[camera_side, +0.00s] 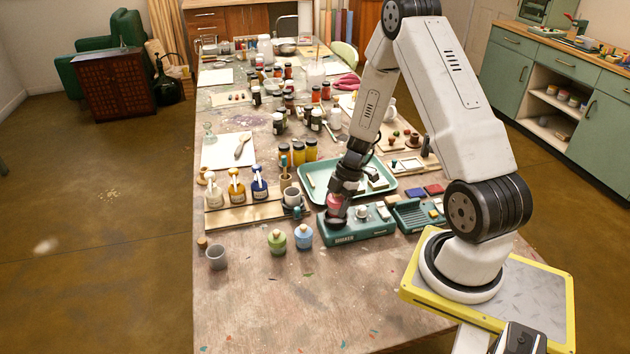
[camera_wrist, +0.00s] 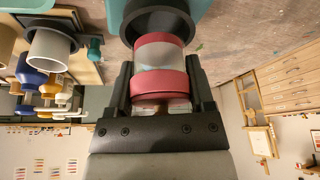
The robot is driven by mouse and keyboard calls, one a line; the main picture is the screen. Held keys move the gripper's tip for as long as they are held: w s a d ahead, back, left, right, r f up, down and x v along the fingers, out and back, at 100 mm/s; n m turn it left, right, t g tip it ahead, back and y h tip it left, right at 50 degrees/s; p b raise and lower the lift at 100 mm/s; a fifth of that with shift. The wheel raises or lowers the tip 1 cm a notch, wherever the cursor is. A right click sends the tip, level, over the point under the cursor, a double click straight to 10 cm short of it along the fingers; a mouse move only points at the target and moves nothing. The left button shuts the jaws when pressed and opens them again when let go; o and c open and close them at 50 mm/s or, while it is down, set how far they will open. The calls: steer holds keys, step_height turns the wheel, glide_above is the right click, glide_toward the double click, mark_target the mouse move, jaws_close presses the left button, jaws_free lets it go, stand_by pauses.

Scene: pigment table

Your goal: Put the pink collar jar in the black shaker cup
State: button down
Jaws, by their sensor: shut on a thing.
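The pink collar jar (camera_wrist: 158,58) has a pale grey body between pink bands. My gripper (camera_wrist: 160,95) is shut on it, with a finger on each side of the lower pink band in the wrist view. In the side view the jar (camera_side: 335,203) is under my gripper (camera_side: 340,193). The black shaker cup (camera_wrist: 134,20) rings the far end of the jar in the wrist view. In the side view the cup (camera_side: 336,221) is on the left end of the teal shaker (camera_side: 362,237). The jar's far end is at the cup's mouth; I cannot tell how deep it sits.
A grey cup (camera_side: 292,196) in a dark holder stands left of the shaker, beside a wooden rack of bottles (camera_side: 240,215). A teal tray (camera_side: 385,190) lies behind. Green (camera_side: 277,241) and blue (camera_side: 304,236) jars stand front left. The front table is mostly clear.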

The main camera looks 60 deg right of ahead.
steer(key=shift+f, duration=1.25)
stand_by(1.8)
jaws_free()
steer(key=shift+c, duration=0.8)
steer(key=shift+o, duration=0.8)
steer(key=shift+r, duration=4.1)
steer(key=shift+a, duration=0.1)
